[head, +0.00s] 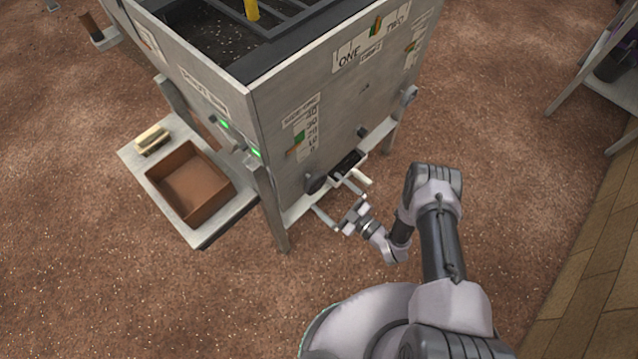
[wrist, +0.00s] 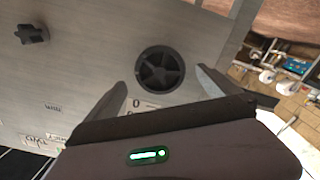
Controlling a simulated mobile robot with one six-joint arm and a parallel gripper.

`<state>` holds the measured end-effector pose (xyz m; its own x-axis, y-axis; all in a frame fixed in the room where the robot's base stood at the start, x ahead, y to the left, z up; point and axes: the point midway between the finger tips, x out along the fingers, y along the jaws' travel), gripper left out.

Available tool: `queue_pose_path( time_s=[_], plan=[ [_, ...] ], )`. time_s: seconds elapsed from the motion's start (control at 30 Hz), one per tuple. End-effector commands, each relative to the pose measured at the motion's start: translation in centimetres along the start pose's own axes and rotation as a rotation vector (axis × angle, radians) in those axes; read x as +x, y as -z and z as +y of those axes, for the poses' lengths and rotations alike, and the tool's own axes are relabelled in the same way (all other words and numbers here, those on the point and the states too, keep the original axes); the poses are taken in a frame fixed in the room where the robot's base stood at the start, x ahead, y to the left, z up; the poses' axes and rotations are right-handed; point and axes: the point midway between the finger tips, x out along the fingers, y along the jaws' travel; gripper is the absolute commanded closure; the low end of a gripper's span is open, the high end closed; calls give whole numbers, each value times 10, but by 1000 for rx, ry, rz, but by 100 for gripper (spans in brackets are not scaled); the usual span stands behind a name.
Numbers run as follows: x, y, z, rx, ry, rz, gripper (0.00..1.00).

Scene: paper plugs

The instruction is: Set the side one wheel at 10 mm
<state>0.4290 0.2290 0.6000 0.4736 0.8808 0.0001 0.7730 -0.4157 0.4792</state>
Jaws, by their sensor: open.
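The side one wheel seems to be the dark round handwheel (head: 316,183) low on the grey machine's near panel. In the wrist view a black spoked wheel (wrist: 160,70) lies ahead, between the fingers. My gripper (head: 326,193) is open and empty in front of that panel, its two fingers spread. The wrist view shows the fingers (wrist: 160,78) on either side of the wheel; whether they touch it cannot be told. A numbered scale (head: 311,130) with a green and orange marker (head: 297,141) is above the wheel. The exact reading is too small to tell.
A brown box (head: 191,182) sits on a side shelf (head: 219,229) at left. Beside the wheel are a dark slot (head: 347,164) and a pale bar (head: 361,176). A second knob (head: 409,94) is further right; the wrist view shows a small knob (wrist: 32,34).

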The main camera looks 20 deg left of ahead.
Motion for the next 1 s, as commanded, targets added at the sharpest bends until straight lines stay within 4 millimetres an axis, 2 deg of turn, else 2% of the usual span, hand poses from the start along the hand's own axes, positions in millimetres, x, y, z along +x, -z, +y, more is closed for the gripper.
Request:
queue_pose_path(
  time_s=[0.4,0.53,0.6,0.67,1.0],
  plan=[
    [0,3,1,-1305,0,1,0],
    [0,3,1,-1671,0,1,0],
    [0,2,1,-1787,0,0,0],
    [0,1,0,-1832,1,0,0],
    [3,0,0,-1841,1,1,0]
  ],
)
